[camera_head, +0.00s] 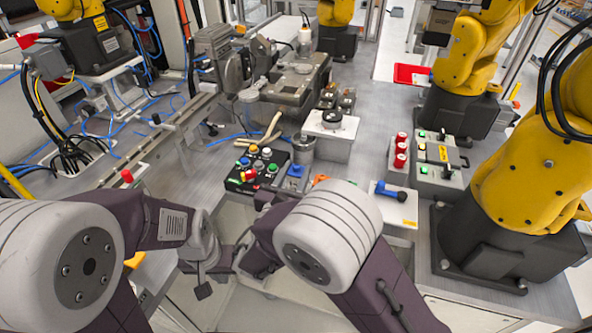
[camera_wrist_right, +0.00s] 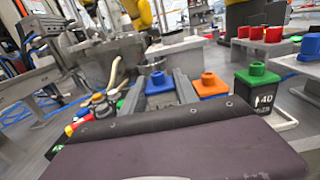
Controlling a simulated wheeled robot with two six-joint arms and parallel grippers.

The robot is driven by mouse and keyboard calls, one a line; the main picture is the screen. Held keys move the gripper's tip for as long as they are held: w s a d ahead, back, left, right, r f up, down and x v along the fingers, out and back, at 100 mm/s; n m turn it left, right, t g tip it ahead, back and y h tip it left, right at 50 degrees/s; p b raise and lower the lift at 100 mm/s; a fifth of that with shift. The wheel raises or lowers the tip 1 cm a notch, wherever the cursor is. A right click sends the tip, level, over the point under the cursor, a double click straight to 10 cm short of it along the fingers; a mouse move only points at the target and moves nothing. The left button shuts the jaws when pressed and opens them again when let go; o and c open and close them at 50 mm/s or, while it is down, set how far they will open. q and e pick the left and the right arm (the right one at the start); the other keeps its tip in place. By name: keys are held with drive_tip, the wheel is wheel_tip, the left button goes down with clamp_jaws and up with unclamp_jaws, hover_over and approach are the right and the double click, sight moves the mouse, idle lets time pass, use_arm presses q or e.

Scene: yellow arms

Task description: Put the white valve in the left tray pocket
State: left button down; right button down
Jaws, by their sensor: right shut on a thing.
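I cannot make out a white valve in either view. My right gripper (camera_head: 248,266) is low in front of the bench in the head view, partly hidden by my arm. In the right wrist view its two grey fingers (camera_wrist_right: 160,92) stand slightly apart. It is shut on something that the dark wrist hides. A blue valve-like part (camera_wrist_right: 158,80) shows between the fingers, and I cannot tell its distance. My left gripper (camera_head: 203,285) points down beside the right one; its jaws are too unclear to read. I cannot identify the left tray pocket.
An orange part (camera_wrist_right: 208,84) and a green-topped black box (camera_wrist_right: 254,90) stand near the right fingers. A button box (camera_head: 258,170) sits on the bench ahead. Red cylinders (camera_head: 401,150) and a yellow arm (camera_head: 535,155) stand to the right.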

drive_tip(key=shift+f, duration=0.35)
drive_tip(key=shift+f+b, duration=0.45)
drive_tip(key=shift+f, duration=0.05)
idle(0.3)
drive_tip(key=c, duration=0.9)
unclamp_jaws()
drive_tip(key=shift+o, duration=0.2)
drive_tip(key=v, duration=0.9)
drive_tip(key=shift+p, duration=0.35)
